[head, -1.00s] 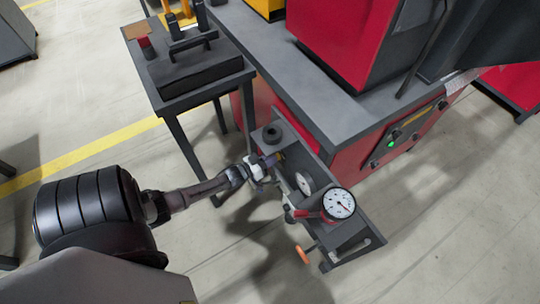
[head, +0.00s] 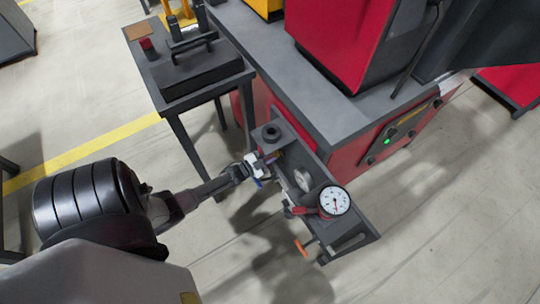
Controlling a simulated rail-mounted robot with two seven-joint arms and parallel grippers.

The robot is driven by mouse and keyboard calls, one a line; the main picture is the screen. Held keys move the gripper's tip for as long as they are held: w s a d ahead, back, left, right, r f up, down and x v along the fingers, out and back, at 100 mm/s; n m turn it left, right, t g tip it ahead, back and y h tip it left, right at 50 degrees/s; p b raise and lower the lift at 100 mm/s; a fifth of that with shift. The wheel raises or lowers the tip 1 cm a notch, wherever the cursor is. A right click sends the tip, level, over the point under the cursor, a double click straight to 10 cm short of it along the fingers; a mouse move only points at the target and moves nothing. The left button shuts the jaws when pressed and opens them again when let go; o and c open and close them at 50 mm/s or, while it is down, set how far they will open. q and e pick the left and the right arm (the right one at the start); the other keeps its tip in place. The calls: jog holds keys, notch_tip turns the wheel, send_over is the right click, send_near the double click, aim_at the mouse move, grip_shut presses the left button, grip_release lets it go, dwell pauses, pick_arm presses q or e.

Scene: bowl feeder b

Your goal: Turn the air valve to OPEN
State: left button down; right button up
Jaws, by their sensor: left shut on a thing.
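My left gripper (head: 264,165) reaches in from the left to the near side of a grey panel unit (head: 358,240) on the red machine's front. It is shut on a small part at the panel's upper left end, which I take to be the air valve's handle; the jaws hide most of it. A bit of blue shows just below the jaws, and a yellowish fitting shows just beyond them. The handle's exact angle and any OPEN marking cannot be made out. My right gripper is not in view.
A round white gauge (head: 335,201), a smaller dial (head: 302,180), a red lever (head: 298,210) and an orange handle (head: 301,247) are on the same panel. A dark side table (head: 205,80) stands behind my left arm. The floor below is open.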

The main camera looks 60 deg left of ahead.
pick_arm(q)
jog(key=shift+m, duration=1)
jog(key=c, duration=1.1)
grip_release()
jog(key=shift+s+p, duration=0.35)
jog(key=shift+s, duration=0.25)
jog(key=shift+s+d+p, duration=0.15)
jog(key=shift+s+p, duration=0.4)
jog(key=shift+s, duration=1.55)
jog(key=shift+s+d+p, duration=0.15)
jog(key=shift+s+p, duration=0.45)
jog(key=shift+s, duration=1.55)
jog(key=shift+s+d+p, duration=0.15)
jog(key=shift+s+p, duration=0.4)
jog(key=shift+s, duration=1.55)
